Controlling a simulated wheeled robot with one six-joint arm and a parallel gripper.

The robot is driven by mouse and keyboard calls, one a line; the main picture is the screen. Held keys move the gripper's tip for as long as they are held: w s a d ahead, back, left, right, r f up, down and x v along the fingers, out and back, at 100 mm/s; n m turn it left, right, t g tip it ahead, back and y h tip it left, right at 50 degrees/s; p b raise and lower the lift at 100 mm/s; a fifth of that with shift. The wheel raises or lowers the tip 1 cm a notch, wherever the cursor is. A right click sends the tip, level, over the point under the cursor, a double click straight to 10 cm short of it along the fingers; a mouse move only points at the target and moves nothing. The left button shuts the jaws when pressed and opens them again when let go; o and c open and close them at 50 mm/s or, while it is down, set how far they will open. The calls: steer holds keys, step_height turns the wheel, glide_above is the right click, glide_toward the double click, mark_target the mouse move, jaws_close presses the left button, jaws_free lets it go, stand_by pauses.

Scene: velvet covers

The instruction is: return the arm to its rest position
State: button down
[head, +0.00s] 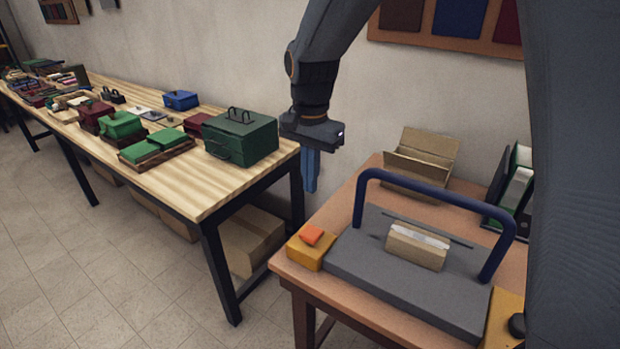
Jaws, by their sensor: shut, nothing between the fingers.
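My gripper (311,170) hangs pointing down from my dark grey arm (318,80), near the middle of the head view. Its blue fingers are shut together with nothing between them. It is in the gap between the long wooden table (215,190) on the left and the smaller brown table (305,278) on the right. The dark green box (240,140) lies just left of it, apart from the fingers.
On the right table stand a grey slab (370,272) with a blue arched handle (430,185), a small cardboard box (415,250), an open cardboard box (425,155) and binders (512,190). Floor at lower left is clear.

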steer(key=s+d+f+n, duration=0.2)
steer(key=s+d+n, duration=0.1)
steer(key=s+d, duration=0.4)
steer(key=s+d+f+n+t, duration=0.1)
steer(key=s+d+f+n, duration=0.2)
steer(key=s+d, duration=0.5)
steer(key=shift+s+f+n, duration=0.25)
steer(key=shift+f+n, duration=0.1)
steer(key=shift+n, duration=0.45)
